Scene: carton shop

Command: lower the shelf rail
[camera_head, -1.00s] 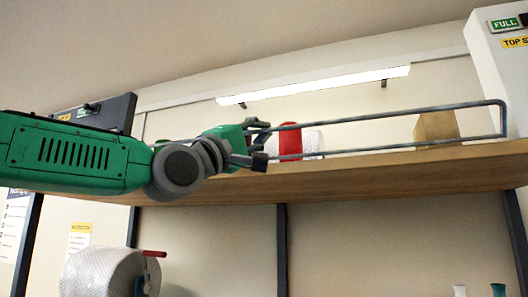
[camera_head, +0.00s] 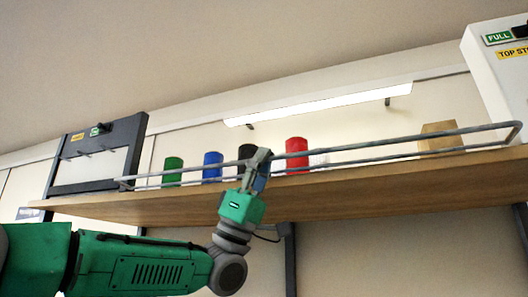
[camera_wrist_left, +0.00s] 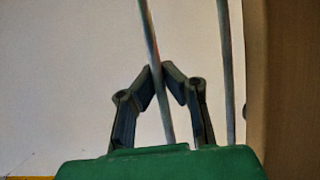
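The shelf rail (camera_head: 400,139) is a grey metal loop with two long bars along the front of a wooden shelf (camera_head: 390,190). Its top bar leans out toward me, close above the shelf's front edge at the right end. My left gripper (camera_head: 258,163) reaches up from below to the top bar, near the rail's middle. In the left wrist view the gripper's fingertips (camera_wrist_left: 159,70) close in on both sides of one rail bar (camera_wrist_left: 151,35), touching or nearly so. The other bar runs parallel to the right. My right gripper is not in view.
Behind the rail stand a green cylinder (camera_head: 172,170), a blue one (camera_head: 212,167), a black one (camera_head: 248,153), a red one (camera_head: 297,153) and a tan block (camera_head: 438,137). A dark frame (camera_head: 125,145) stands left, a white cabinet (camera_head: 490,75) right.

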